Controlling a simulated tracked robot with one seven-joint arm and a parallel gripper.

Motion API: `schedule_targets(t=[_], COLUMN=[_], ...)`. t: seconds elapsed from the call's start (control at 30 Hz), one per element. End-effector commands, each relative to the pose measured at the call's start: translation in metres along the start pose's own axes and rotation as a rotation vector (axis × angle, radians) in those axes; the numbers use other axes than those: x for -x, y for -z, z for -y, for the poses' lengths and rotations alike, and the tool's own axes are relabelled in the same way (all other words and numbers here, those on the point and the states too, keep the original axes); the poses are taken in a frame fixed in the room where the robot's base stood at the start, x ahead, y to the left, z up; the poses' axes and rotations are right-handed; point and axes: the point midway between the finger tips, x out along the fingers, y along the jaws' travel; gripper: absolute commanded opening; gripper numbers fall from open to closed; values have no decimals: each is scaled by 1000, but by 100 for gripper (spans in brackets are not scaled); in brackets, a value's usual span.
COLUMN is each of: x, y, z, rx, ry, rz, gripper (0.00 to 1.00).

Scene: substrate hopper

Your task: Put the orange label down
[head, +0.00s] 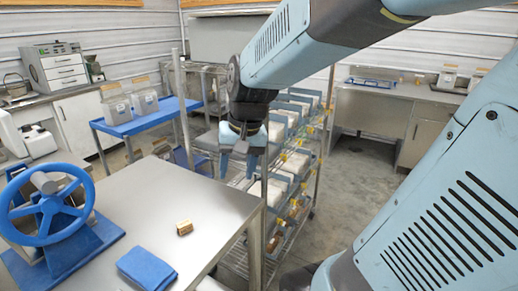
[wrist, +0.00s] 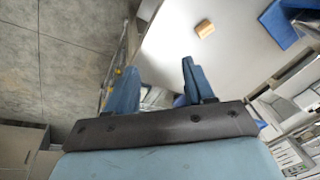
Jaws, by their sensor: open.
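My gripper (head: 238,170) hangs beyond the right part of the steel table in the head view, in front of the wire rack. Its two blue fingers are apart in the wrist view (wrist: 158,70), with nothing seen between them. A small tan-orange block-like piece (head: 184,228) lies on the table, apart from the gripper; it also shows in the wrist view (wrist: 205,29). I cannot tell whether this piece is the orange label. Small yellow-orange tags (head: 284,157) show along the rack shelves, too small to tell apart.
The steel table (head: 150,200) is mostly bare. A blue handwheel device (head: 48,212) stands at its left and a folded blue cloth (head: 148,268) lies near the front. The wire rack (head: 238,262) with several trays stands close to its right edge. Open floor (head: 362,165) lies beyond.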

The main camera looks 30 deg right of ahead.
Motion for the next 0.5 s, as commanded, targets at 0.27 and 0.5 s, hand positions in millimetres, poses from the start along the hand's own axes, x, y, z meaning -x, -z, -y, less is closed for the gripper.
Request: schedule_targets(t=[0.27, 0.5], x=[53, 76], y=[-25, -34], z=[-20, -43], rx=[198, 286], ry=[-49, -71], rz=[-215, -314], gripper=[53, 53])
